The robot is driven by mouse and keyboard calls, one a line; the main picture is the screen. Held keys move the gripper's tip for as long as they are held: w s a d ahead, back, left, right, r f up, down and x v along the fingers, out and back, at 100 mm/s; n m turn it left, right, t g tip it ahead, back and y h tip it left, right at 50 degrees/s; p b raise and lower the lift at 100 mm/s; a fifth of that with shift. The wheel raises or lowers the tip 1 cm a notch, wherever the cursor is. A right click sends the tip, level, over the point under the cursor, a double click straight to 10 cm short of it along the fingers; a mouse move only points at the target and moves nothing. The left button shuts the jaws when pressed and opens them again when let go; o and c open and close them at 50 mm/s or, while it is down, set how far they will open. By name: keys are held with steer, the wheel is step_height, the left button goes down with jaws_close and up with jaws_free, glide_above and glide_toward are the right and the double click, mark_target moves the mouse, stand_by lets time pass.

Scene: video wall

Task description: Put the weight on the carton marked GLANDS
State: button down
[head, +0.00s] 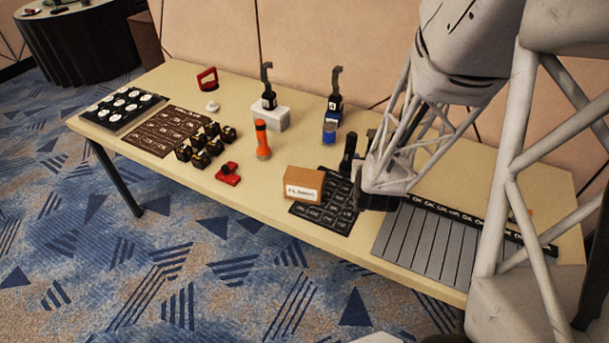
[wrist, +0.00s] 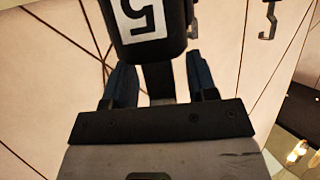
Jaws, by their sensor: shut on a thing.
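My gripper (head: 362,178) is over the front right part of the table, partly hidden by its own arm. In the wrist view my gripper (wrist: 160,85) is shut on the narrow dark stem of a black weight. This weight (wrist: 150,30) has a white label with a 5, seen turned over. A brown carton (head: 311,181) with a white label stands just left of the gripper, apart from the weight. Its lettering is too small to read surely.
Two hooked black weights stand behind, one on a white block (head: 272,120), one above a blue object (head: 330,130). An orange torch (head: 262,140), black cubes (head: 196,143) and red items (head: 228,173) are further left. A grey slatted panel (head: 425,240) lies at right.

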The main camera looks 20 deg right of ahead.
steer(key=s+a+r+n+y, duration=0.2)
steer(key=s+a+n+y, duration=0.1)
steer(key=a, duration=0.5)
steer(key=s+a+r+n+y, duration=0.3)
steer(key=s+a+n+y, duration=0.1)
steer(key=a+n+y, duration=0.2)
steer(key=shift+s+a+y, duration=0.15)
steer(key=shift+a+y, duration=0.55)
steer(key=shift+a, duration=0.45)
steer(key=w+f, duration=0.1)
steer(key=w, duration=1.5)
steer(key=shift+d+f, duration=0.2)
steer(key=shift+d, duration=0.25)
steer(key=shift+f, duration=0.1)
steer(key=shift+f, duration=1.65)
steer(key=shift+f, duration=0.15)
